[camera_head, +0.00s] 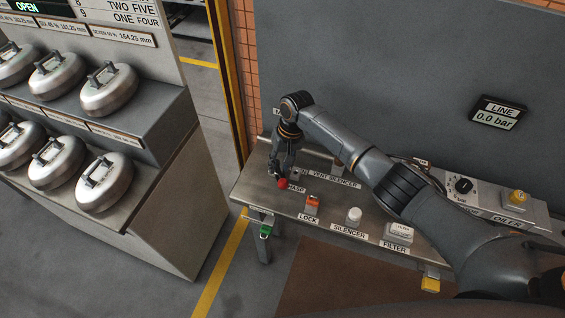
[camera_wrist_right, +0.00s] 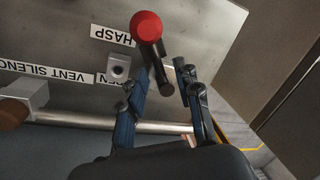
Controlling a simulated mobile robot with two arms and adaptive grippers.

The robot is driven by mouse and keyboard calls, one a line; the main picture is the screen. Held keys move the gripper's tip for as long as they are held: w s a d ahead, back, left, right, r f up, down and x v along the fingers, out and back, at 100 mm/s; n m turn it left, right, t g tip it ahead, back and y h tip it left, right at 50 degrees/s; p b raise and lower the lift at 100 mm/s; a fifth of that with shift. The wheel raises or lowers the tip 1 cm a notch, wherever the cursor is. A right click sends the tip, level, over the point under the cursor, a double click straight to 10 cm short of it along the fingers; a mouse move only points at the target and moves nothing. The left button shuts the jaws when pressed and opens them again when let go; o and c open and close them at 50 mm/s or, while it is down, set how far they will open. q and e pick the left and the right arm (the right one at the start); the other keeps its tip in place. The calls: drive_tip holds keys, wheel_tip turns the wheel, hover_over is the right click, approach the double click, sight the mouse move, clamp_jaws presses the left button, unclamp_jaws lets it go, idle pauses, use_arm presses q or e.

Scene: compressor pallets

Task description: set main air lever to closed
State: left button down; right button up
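The main air lever has a red ball knob (camera_wrist_right: 146,26) on a dark stem. In the head view the red knob (camera_head: 283,183) shows just below my right gripper (camera_head: 276,168), near the bench's left end. In the right wrist view my right gripper (camera_wrist_right: 163,82) has its two blue-sided fingers apart, one on each side of the lever's stem. The red ball is beyond the fingertips. I cannot tell whether a finger touches the stem. The lever's own label is hidden. My left gripper is not in view.
The metal bench (camera_head: 255,190) bears a red-orange lock (camera_head: 312,205), a white silencer (camera_head: 354,215), a filter (camera_head: 399,232) and a yellow-capped oiler (camera_head: 518,197). A line display (camera_head: 497,113) reads 0.0 bar. Floor between is clear.

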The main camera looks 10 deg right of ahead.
drive_tip(key=shift+r, duration=0.4)
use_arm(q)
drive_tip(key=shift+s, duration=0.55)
use_arm(e)
wheel_tip(320, 180, up, 11)
drive_tip(key=d, duration=0.2)
drive_tip(key=shift+w+d, duration=0.15)
drive_tip(key=shift+c, duration=0.2)
